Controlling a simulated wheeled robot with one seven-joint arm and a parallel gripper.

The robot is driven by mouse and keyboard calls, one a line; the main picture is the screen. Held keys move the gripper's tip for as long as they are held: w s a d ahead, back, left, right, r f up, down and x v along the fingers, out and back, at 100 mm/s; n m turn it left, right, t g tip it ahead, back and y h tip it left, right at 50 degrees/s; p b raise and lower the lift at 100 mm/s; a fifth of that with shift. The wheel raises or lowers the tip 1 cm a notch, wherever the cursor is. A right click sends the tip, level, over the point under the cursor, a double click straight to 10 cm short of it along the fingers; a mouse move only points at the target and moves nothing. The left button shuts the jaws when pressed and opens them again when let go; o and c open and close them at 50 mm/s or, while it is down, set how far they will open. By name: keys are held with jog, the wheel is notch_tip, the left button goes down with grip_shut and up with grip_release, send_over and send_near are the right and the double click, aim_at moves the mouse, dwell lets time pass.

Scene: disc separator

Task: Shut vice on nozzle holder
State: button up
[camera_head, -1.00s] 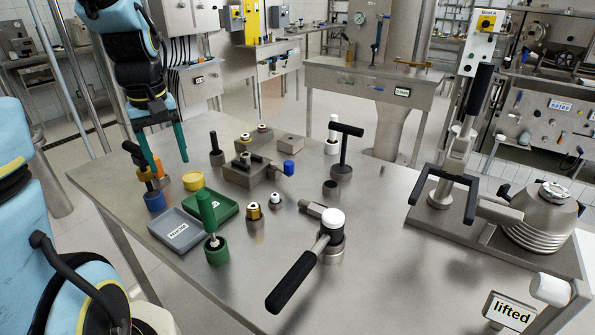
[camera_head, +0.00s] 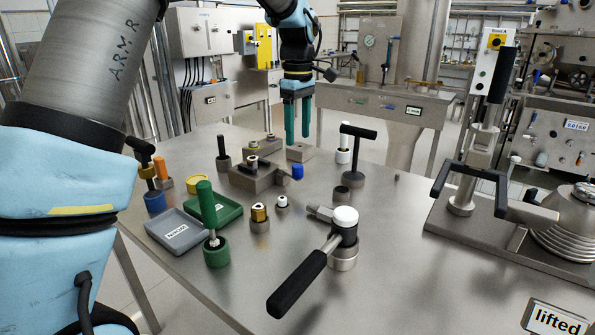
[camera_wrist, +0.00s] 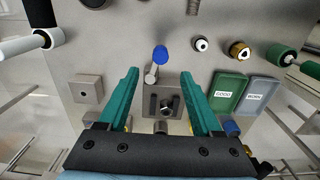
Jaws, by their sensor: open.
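The vice (camera_head: 262,180) is a grey metal block near the middle of the table, with a blue knob (camera_head: 297,171) on its right side. In the wrist view the vice (camera_wrist: 172,112) shows a dark slot between its jaws, and the blue knob (camera_wrist: 160,53) stands on a short metal lever. A small upright part with a pale top (camera_head: 254,161) sits at the vice; I cannot tell for sure that it is the nozzle holder. My gripper (camera_head: 298,139) has green fingers, open and empty, pointing down behind and above the knob. In the wrist view its fingers (camera_wrist: 160,73) flank the lever from above.
A T-handled tool (camera_head: 356,155) stands to the right, a black-handled wrench (camera_head: 312,268) in front. Green (camera_head: 229,216) and grey (camera_head: 160,238) trays lie to the left. The table's right middle is mostly clear.

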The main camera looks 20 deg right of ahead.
aim_at(298, 166)
notch_tip(298, 166, down, 10)
jog(key=shift+r+p, duration=0.1)
jog(key=shift+p, duration=0.6)
jog(key=shift+c, duration=0.3)
grip_shut()
dwell(0.7)
